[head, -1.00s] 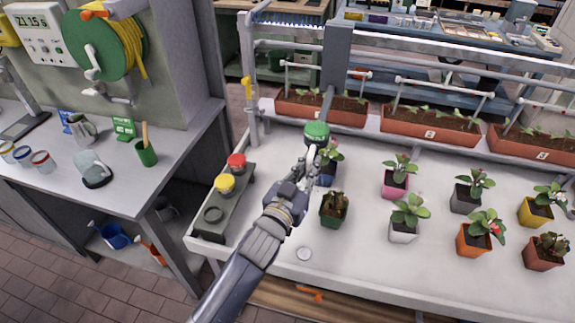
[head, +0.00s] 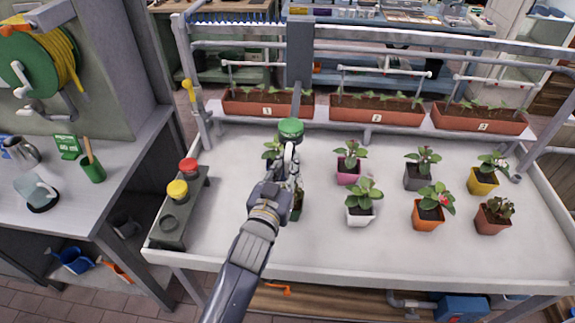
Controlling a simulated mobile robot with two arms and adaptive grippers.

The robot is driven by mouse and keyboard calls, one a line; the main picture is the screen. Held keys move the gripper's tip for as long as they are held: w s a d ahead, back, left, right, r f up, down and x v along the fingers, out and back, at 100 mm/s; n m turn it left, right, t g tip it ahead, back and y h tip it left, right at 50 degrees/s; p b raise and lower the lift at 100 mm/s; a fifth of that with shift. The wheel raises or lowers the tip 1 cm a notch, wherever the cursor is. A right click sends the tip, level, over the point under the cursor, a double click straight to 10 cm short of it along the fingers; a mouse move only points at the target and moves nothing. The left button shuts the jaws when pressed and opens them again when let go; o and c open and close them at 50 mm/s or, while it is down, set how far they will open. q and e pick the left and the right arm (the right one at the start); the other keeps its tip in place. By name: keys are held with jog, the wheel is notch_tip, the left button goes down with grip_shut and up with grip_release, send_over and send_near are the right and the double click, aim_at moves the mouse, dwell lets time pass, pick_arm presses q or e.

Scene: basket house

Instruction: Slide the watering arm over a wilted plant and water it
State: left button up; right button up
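The watering arm (head: 300,60) is a grey upright on the rail behind the table, with a green round head (head: 290,128) at its front end. My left gripper (head: 291,150) is right below the green head and seems to touch it; its fingers are too small to tell open from shut. A plant in a dark green pot (head: 298,208) is partly hidden behind my gripper. The plant in the brown-red pot (head: 491,218) at the right has dark, drooping leaves and looks wilted. My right gripper is not in view.
Other potted plants stand on the white table, in pink (head: 347,176), white (head: 360,216), orange (head: 427,216), grey (head: 417,180) and yellow (head: 483,182) pots. Numbered troughs (head: 376,111) line the back. A grey rack (head: 170,225) with red and yellow caps stands left.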

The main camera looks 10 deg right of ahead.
pick_arm(q)
jog(key=shift+o, duration=0.4)
jog(key=shift+r, duration=0.5)
jog(key=shift+f, duration=0.2)
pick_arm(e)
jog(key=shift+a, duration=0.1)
pick_arm(q)
jog(key=shift+s+a+f, duration=0.1)
jog(key=v, duration=1.1)
jog(key=shift+s+a, duration=0.15)
jog(key=shift+s, duration=0.2)
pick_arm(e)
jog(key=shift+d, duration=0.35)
